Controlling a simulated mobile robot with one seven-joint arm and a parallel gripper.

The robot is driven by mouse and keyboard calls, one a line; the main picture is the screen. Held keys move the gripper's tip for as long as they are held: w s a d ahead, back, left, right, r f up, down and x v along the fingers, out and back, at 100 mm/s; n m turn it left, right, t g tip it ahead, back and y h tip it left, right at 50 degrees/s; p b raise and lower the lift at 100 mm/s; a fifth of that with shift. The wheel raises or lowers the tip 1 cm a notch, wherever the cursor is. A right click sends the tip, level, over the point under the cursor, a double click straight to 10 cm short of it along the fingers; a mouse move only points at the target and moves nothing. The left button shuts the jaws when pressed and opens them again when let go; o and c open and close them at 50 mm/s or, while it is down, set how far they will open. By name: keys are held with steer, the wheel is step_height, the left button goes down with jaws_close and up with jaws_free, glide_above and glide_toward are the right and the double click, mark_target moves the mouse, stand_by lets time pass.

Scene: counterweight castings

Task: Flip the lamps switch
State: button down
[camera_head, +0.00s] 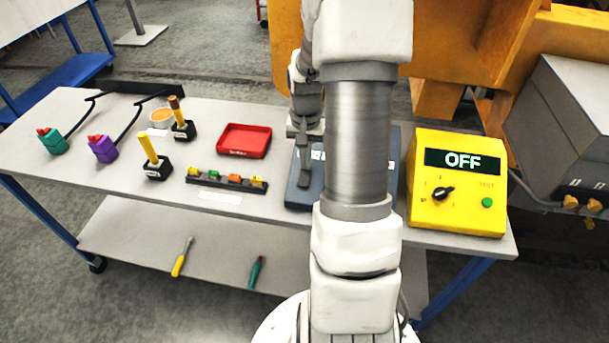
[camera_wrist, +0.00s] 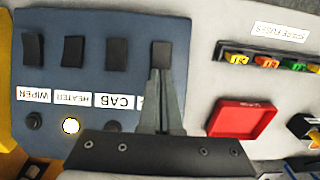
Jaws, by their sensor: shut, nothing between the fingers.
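A blue switch panel (camera_wrist: 190,30) lies on the table, and it shows partly behind my arm in the head view (camera_head: 298,197). In the wrist view it carries a row of black rocker switches with upside-down labels WIPER, HEATER and CAB. The switch at the row's right end (camera_wrist: 161,52) has its label hidden by my gripper, so I cannot read whether it is the lamps switch. My gripper (camera_wrist: 163,75) is shut and empty, its fingertips at this switch's near edge. I cannot tell whether they touch. The round light under HEATER (camera_wrist: 71,126) glows; the lights under WIPER (camera_wrist: 33,121) and CAB look dark.
A red tray (camera_head: 243,141) and a fuse strip (camera_head: 227,181) sit left of the panel. A yellow tester reading OFF (camera_head: 457,205) stands to the right. Yellow-handled tools in black stands (camera_head: 157,172) and purple (camera_head: 103,149) and teal connectors (camera_head: 53,142) are farther left.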

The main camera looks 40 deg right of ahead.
mark_target(305, 173)
step_height(305, 173, up, 6)
steer(key=p, duration=0.3)
steer(key=shift+f+p, duration=0.1)
steer(key=shift+p, duration=0.2)
stand_by(0.4)
